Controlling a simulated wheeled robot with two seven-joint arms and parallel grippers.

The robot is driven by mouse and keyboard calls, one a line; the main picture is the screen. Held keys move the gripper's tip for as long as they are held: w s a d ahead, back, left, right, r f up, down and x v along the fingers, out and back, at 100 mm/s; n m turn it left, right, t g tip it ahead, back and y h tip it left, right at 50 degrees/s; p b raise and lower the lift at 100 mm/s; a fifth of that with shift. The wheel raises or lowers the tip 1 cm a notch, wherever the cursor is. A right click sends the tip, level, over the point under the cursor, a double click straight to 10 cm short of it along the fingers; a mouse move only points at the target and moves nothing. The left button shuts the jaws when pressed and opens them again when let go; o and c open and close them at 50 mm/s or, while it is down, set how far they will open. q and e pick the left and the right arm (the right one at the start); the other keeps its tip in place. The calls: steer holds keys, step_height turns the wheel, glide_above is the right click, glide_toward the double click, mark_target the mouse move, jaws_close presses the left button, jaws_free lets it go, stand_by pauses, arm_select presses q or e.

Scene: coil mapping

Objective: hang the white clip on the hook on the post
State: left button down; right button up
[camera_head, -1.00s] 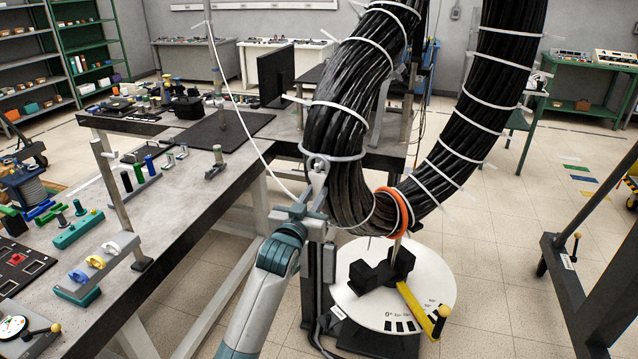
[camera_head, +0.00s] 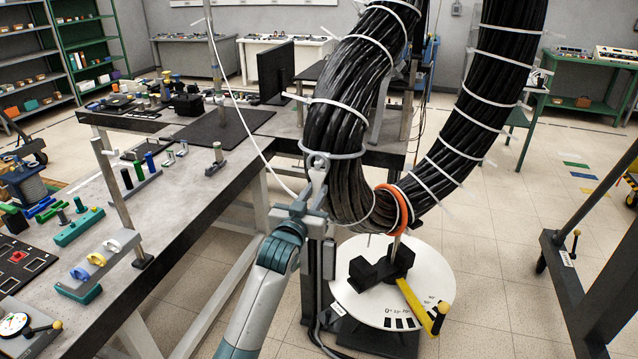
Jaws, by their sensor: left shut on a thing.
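My left gripper (camera_head: 316,190) is raised in front of the thick black cable coil (camera_head: 345,130). It is shut on a small pale piece (camera_head: 318,163), which looks like the white clip; its top lies against the coil near a white band in this view. I cannot tell whether they touch. A thin white lead (camera_head: 250,137) runs from beside the gripper up toward the top left. A slim metal post (camera_head: 117,195) stands on the left bench. My right gripper is out of view.
A grey rack (camera_head: 118,262) with blue, yellow and white clip-like pieces stands on the left bench (camera_head: 190,200). A white dial disc (camera_head: 435,272) with a yellow handle (camera_head: 415,303) is below the coil. A dark frame (camera_head: 575,290) stands at right. Floor between is open.

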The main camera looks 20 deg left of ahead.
mark_target(317, 190)
arm_select(q)
steer(key=shift+s, duration=0.15)
steer(key=shift+s+p, duration=0.85)
steer(key=shift+s, duration=0.45)
steer(key=shift+s+r, duration=0.1)
steer(key=shift+s, duration=0.1)
steer(key=shift+s+a+p, duration=0.1)
steer(key=shift+s+p, duration=0.35)
steer(key=shift+p, duration=0.05)
steer(key=shift+a, duration=0.1)
